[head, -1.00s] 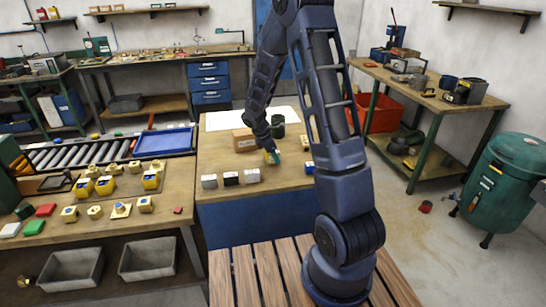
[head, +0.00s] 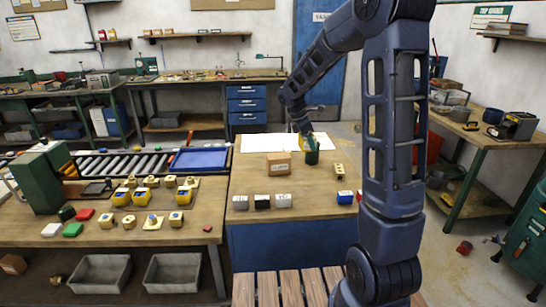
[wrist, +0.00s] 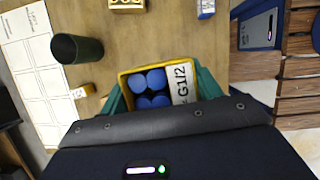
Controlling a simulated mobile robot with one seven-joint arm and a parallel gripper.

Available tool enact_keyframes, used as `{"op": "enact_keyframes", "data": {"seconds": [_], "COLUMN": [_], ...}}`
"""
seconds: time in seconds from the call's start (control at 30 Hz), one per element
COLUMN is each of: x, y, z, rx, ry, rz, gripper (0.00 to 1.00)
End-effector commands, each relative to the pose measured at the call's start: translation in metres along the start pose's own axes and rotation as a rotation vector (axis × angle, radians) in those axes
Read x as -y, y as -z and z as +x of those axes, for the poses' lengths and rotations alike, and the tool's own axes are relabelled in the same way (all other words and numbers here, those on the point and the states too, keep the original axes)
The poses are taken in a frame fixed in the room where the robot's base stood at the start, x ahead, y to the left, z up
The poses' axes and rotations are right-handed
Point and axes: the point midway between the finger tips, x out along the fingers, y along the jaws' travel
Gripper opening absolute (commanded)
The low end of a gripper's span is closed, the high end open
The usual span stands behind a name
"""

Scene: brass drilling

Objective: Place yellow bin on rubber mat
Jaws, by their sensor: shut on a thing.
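My gripper (wrist: 158,94) has its green fingers shut on the yellow bin (wrist: 126,78), one finger on each side. The bin holds several blue round pieces (wrist: 148,82) and bears a white label reading G1/2. In the head view my gripper (head: 307,136) is over the far part of the middle bench, close to a dark green cup (head: 312,158); the bin is mostly hidden there. Other yellow bins (head: 122,198) stand on the left bench. I cannot tell for certain which surface is the rubber mat; a dark flat piece (head: 95,188) lies on the left bench.
A roller conveyor (head: 115,163) and blue tray (head: 200,158) stand at the left. Bare wood lies around the blocks.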

Motion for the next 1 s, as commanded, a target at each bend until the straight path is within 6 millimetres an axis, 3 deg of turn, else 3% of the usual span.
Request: {"op": "enact_keyframes", "data": {"seconds": [0.2, 0.37, 0.47, 0.7, 1.0], "x": [-0.002, -0.021, -0.042, -0.093, -0.134], "y": [0.001, 0.023, 0.05, 0.138, 0.258], "z": [-0.004, -0.012, -0.022, -0.053, -0.09], "rx": [0.0, -0.003, -0.005, -0.01, -0.012], "ry": [-0.003, -0.028, -0.06, -0.15, -0.26], "rz": [-0.007, -0.072, -0.152, -0.383, -0.658], "gripper": [0.39, 0.39, 0.39, 0.39, 0.39]}}
